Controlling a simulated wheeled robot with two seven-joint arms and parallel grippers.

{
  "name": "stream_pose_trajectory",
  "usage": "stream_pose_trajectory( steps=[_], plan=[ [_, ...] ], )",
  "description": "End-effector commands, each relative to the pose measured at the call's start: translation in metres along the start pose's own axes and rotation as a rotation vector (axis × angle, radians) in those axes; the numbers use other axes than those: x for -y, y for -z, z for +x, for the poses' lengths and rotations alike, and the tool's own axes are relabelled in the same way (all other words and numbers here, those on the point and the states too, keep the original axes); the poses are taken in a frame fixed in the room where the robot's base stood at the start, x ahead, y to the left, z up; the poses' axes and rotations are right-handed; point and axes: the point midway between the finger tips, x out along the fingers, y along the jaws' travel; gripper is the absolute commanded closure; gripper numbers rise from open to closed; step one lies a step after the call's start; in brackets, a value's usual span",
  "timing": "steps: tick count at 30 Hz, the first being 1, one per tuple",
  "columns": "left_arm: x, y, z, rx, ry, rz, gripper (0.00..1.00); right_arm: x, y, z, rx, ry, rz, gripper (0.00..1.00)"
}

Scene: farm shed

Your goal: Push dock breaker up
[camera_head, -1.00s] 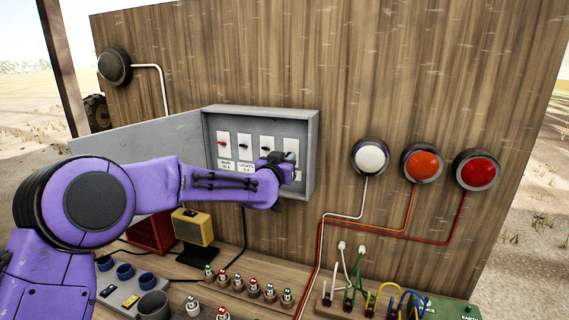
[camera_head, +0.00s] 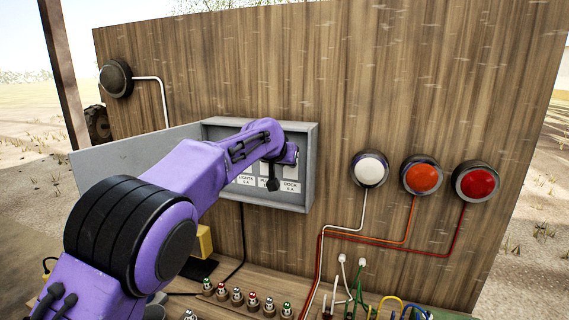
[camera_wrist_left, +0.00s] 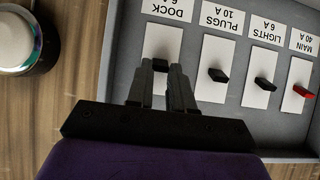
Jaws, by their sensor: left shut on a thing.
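The grey breaker box (camera_head: 313,170) hangs on the wooden board, with its door open to the left. The dock breaker (camera_wrist_left: 160,62) is a black lever on a white plate under the DOCK label, which reads upside down in the left wrist view. My left gripper (camera_wrist_left: 161,75) is shut on this lever, its fingertips around it. In the head view my purple wrist hides the lever and fingertips, while the DOCK label (camera_head: 290,187) shows just below. My right gripper is in neither view.
The plugs breaker (camera_wrist_left: 218,75), lights breaker (camera_wrist_left: 265,84) and red main breaker (camera_wrist_left: 304,91) are beside the dock breaker. White (camera_head: 370,168), orange (camera_head: 422,177) and red (camera_head: 479,182) lamps are right of the box. Several small parts stand on the bench below.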

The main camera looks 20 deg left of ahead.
Motion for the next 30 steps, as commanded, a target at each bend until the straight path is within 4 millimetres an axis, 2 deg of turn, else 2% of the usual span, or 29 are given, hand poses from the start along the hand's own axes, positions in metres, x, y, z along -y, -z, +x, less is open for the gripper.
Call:
stream_pose_trajectory(
  steps=[12, 13, 15, 25, 28, 30],
  plan=[
    [0.0, -0.001, 0.001, 0.008, 0.0, 0.0, 1.0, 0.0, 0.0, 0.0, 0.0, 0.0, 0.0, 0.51],
    [0.0, -0.001, 0.001, 0.008, 0.0, 0.0, 0.72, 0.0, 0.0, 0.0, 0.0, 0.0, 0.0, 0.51],
    [0.0, -0.001, 0.001, 0.008, 0.0, 0.0, 0.53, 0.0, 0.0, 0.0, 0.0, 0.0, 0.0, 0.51],
    [0.001, -0.001, -0.003, 0.006, 0.0, 0.0, 0.53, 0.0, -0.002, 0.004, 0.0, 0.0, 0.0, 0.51],
    [0.001, -0.003, -0.018, 0.004, 0.0, -0.001, 0.53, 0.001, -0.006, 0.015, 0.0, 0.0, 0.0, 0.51],
    [0.0, -0.003, -0.035, 0.002, -0.001, -0.001, 0.53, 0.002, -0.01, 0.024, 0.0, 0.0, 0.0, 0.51]
  ],
)
